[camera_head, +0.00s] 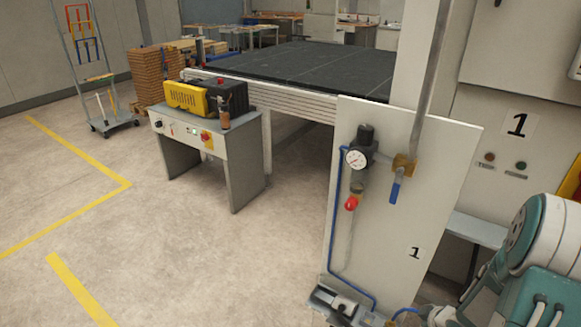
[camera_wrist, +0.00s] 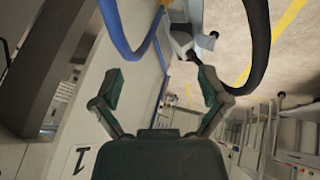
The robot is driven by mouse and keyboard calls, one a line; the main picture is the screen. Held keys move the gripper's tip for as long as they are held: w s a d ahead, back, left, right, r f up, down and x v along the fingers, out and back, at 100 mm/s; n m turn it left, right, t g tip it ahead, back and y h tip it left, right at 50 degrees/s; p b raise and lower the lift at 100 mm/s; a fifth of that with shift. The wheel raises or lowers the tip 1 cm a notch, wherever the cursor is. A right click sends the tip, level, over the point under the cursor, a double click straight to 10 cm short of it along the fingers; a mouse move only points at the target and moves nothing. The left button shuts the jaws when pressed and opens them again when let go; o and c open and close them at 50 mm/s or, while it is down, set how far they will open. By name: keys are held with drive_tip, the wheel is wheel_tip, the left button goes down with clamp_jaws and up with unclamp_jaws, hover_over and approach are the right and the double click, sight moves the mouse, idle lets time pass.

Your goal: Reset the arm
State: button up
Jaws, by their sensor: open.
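My gripper (camera_wrist: 160,88) shows in the wrist view with its two green-padded fingers spread apart. It is open and nothing is between the fingers. In the head view, my teal and white arm (camera_head: 540,245) is at the lower right edge, and the gripper cannot be made out there. A white panel (camera_head: 440,180) marked 1 stands left of the arm. It carries a pressure gauge (camera_head: 356,158), a red knob (camera_head: 351,203) and a blue-handled valve (camera_head: 396,188). In the wrist view, the view is tilted and a white panel (camera_wrist: 85,120) lies to the left of the fingers.
A grey cabinet (camera_head: 240,165) with a yellow and black machine (camera_head: 200,97) stands left of the panel. Behind is a large dark table (camera_head: 310,65). A blue hose (camera_wrist: 125,35) and a dark cable (camera_wrist: 258,50) cross the wrist view. Open floor (camera_head: 190,260) lies at the left front.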

wheel_tip(320, 180, up, 10)
drive_tip(key=w+d+m+h, duration=0.2)
drive_tip(key=h, duration=0.1)
drive_tip(key=s+a+r+m, duration=0.3)
drive_tip(key=s+a+r, duration=0.1)
drive_tip(key=r, duration=0.5)
drive_tip(key=s+a+r+m+h, duration=0.1)
drive_tip(key=s+a+r+m, duration=0.2)
drive_tip(key=a+r, duration=0.4)
wheel_tip(320, 180, up, 2)
drive_tip(key=shift+s+a+r+h, duration=0.2)
drive_tip(key=shift+s+r+h, duration=0.1)
drive_tip(key=shift+s, duration=0.25)
drive_tip(key=s+a+r+y, duration=0.1)
drive_tip(key=s+a, duration=0.2)
drive_tip(key=s+a+r+m+y, duration=0.1)
drive_tip(key=s+a, duration=0.2)
drive_tip(key=s+a+r+y, duration=0.1)
drive_tip(key=s+a+r, duration=0.1)
drive_tip(key=s+a, duration=0.1)
drive_tip(key=shift+s+a+m+g, duration=0.1)
drive_tip(key=shift+s+m+g, duration=0.2)
drive_tip(key=shift+s+g, duration=0.15)
drive_tip(key=shift+c, duration=1)
drive_tip(key=shift+w+f, duration=0.1)
